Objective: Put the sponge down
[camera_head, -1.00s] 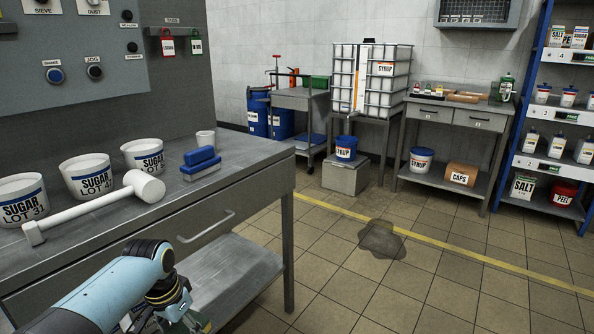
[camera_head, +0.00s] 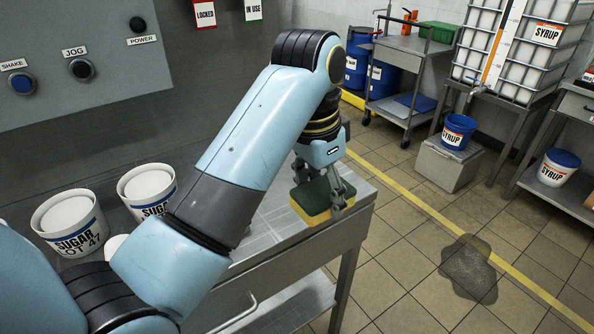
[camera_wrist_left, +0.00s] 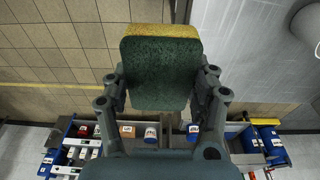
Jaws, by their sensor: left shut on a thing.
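A sponge (camera_head: 312,203), yellow with a dark green scouring side, is held in my left gripper (camera_head: 325,186) at the right end of the grey metal bench (camera_head: 272,228). The fingers are shut on its two sides. In the left wrist view the sponge (camera_wrist_left: 160,72) sits between the fingers, green face towards the camera, with a yellow strip at its far edge. There the bench (camera_wrist_left: 240,45) shows to the right and tiled floor to the left. I cannot tell whether the sponge touches the bench top. My right gripper is not in view.
White sugar tubs (camera_head: 70,225) stand on the bench at left, below a grey control panel (camera_head: 75,50). My left arm covers much of the bench top. A dark wet patch (camera_head: 468,270) lies on the floor near the yellow line (camera_head: 425,205).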

